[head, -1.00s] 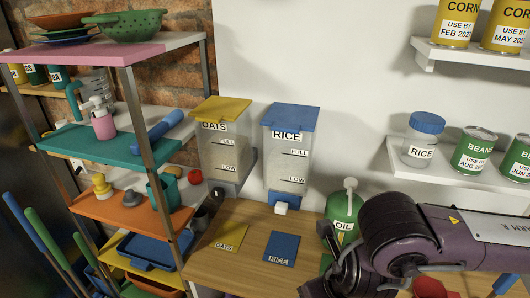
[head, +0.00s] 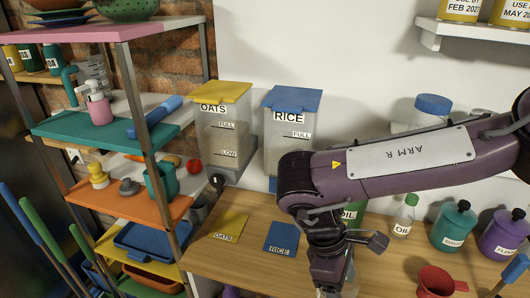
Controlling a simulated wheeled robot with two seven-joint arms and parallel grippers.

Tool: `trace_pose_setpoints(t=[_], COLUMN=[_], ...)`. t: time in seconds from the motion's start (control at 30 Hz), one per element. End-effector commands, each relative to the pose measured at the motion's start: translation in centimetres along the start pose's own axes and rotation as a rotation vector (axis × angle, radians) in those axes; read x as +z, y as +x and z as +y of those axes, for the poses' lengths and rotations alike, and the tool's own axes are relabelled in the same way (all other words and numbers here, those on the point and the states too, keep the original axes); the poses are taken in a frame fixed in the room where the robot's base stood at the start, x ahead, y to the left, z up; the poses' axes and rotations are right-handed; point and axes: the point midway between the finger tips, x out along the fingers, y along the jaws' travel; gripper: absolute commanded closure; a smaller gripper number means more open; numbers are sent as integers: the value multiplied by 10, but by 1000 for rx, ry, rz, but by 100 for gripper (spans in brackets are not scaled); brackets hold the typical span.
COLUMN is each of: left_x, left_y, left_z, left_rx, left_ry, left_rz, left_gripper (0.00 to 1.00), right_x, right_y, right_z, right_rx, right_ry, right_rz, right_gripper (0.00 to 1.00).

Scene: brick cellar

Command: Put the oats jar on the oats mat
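The yellow oats mat (head: 229,228) lies flat and bare on the wooden table, with its OATS label facing up. I cannot make out an oats jar in the head view. My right arm reaches across the picture from the right, and my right gripper (head: 328,284) points down over the table, right of the mats. A pale, clear shape shows beside its fingers at the bottom, and I cannot tell whether it is held. My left gripper is not in view.
A blue rice mat (head: 281,243) lies right of the oats mat. Oats (head: 222,130) and rice (head: 289,125) dispensers hang behind. An oil bottle (head: 403,215), canisters (head: 453,226) and a red cup (head: 434,281) stand at right. A shelf rack (head: 103,139) stands at left.

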Motion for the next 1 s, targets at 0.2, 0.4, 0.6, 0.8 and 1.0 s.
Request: trace_pose_setpoints(t=[0.2, 0.4, 0.6, 0.8, 1.0], left_x=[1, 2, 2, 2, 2], left_y=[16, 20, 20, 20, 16], left_z=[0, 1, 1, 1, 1], left_rx=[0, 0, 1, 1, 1], left_ry=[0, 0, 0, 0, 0], left_rz=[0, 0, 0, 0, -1], left_gripper=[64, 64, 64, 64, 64], right_x=[17, 27, 29, 29, 28], right_y=[6, 3, 2, 2, 1], right_z=[27, 38, 41, 41, 41], right_rx=[-279, -399, -423, -421, -388], right_ry=[657, 951, 1016, 1013, 939], right_rz=[5, 2, 1, 1, 0], right_gripper=[56, 56, 56, 56, 56])
